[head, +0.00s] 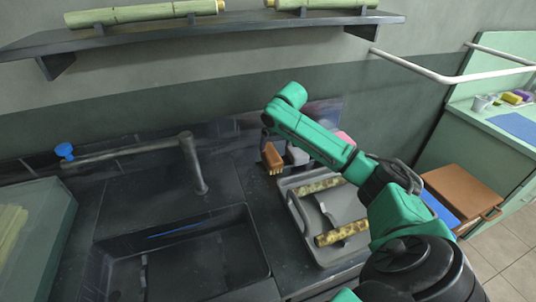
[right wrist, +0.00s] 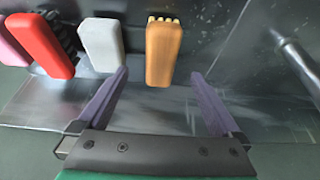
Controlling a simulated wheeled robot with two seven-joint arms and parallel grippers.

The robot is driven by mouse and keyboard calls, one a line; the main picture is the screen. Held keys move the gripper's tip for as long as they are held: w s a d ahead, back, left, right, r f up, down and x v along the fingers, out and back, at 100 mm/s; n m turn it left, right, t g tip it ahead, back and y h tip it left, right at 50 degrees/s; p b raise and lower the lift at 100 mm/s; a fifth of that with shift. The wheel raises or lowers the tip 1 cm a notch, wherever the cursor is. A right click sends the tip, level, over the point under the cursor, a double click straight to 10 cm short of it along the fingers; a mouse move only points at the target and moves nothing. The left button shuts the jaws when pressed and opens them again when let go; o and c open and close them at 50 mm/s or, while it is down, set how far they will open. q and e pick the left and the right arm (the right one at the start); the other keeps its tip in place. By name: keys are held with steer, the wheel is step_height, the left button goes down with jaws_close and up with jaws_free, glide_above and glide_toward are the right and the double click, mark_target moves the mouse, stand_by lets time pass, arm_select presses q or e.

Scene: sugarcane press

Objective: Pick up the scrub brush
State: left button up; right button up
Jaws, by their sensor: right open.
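The scrub brush (head: 271,155), with an orange-brown wooden back and pale bristles, is at the back of the counter by the wall. In the right wrist view the brush (right wrist: 163,55) stands centred ahead, its near end about level with my fingertips. My right gripper (head: 268,132) is over the brush in the head view. In the right wrist view the right gripper (right wrist: 159,76) is open, one purple finger to each side of the brush, with gaps on both sides. My left gripper is not in view.
A light grey block (right wrist: 100,44), a red brush (right wrist: 42,46) and a pink item (right wrist: 12,45) stand left of the brush in the wrist view. A metal tray (head: 293,201) with cane pieces, a sink (head: 207,275) and a faucet (head: 193,165) are nearby. A shelf (head: 200,32) overhangs.

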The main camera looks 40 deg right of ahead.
mark_target(272, 153)
steer(key=x, duration=0.4)
steer(key=shift+f, duration=0.1)
steer(key=p+x, duration=0.1)
steer(key=x, duration=0.4)
steer(key=shift+w+f, duration=0.2)
steer(key=shift+w, duration=0.05)
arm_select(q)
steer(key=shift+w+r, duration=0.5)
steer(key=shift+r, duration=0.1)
arm_select(e)
steer(key=shift+w+d+f, duration=0.1)
steer(key=shift+w+f, duration=0.1)
steer(key=shift+f, duration=0.25)
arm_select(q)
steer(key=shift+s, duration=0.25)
arm_select(e)
steer(key=shift+r, duration=0.15)
steer(key=c, duration=1.6)
